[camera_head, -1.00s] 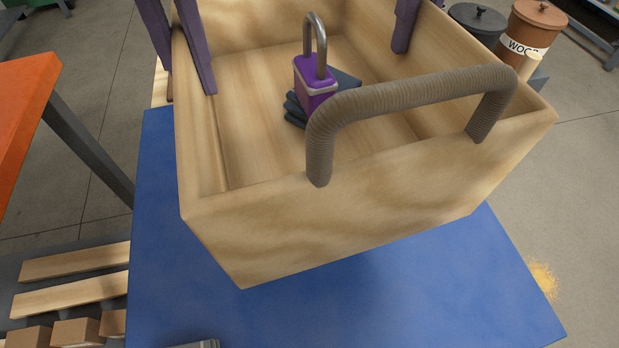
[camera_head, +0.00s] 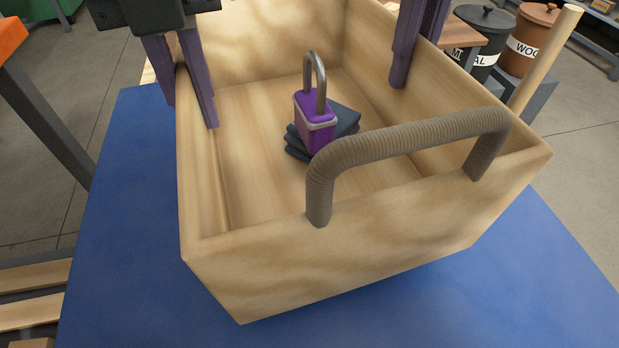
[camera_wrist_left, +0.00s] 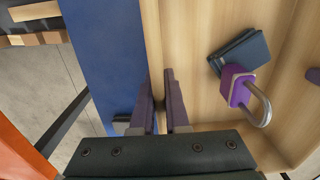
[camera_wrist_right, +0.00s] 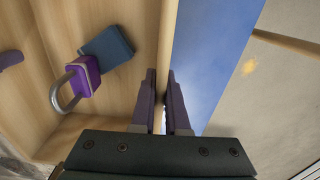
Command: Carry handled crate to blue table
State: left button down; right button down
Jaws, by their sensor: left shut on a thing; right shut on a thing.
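The handled crate (camera_head: 370,255) is pale wood with a thick ribbed grey-brown handle on its near wall. It is in the middle of the head view, over the blue table (camera_head: 110,270); I cannot tell whether it touches the top. A purple padlock (camera_head: 316,122) and dark folded cloth-like pieces (camera_head: 343,120) lie inside it. My left gripper (camera_head: 192,110) is shut on the crate's left wall, one finger inside and one outside. My right gripper (camera_head: 405,70) is shut on the right wall; its outer finger is mostly hidden in the head view. Both grips show in the wrist views.
An orange-topped table (camera_head: 12,38) stands at the left. Labelled bins, one dark (camera_head: 484,40) and one brown (camera_head: 532,40), stand at the back right near a wooden pole (camera_head: 545,60). Wooden slats (camera_head: 30,310) lie low at the left.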

aim_at(180, 66)
pick_arm(q)
jog(key=shift+f, duration=0.1)
